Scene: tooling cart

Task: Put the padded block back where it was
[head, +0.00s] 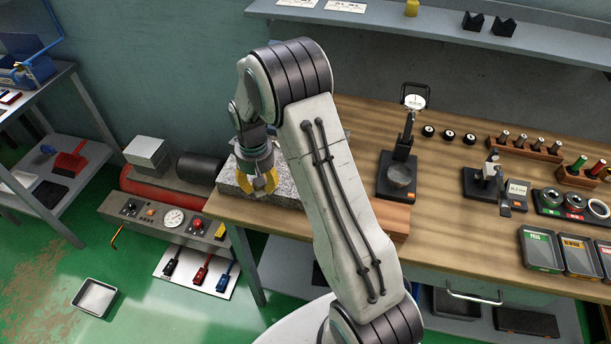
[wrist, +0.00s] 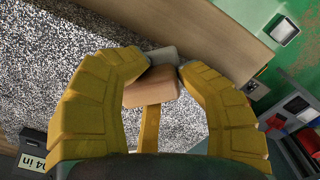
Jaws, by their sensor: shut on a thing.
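My gripper (head: 262,188) is over the left end of the bench, above the speckled granite plate (head: 234,180). In the wrist view my gripper (wrist: 164,62) has its yellow fingers closed around the padded block (wrist: 152,88). The block is tan with a grey part at its far end. The granite plate (wrist: 50,75) lies behind and below it there. I cannot tell whether the block touches the plate. In the head view the fingers mostly hide the block.
The wooden bench (head: 440,145) carries a dial gauge stand (head: 398,170) to the right of my arm. A control unit with a gauge (head: 173,218) stands left of the bench. A small tray (head: 95,298) lies on the green floor. A wall shelf (head: 420,25) runs above.

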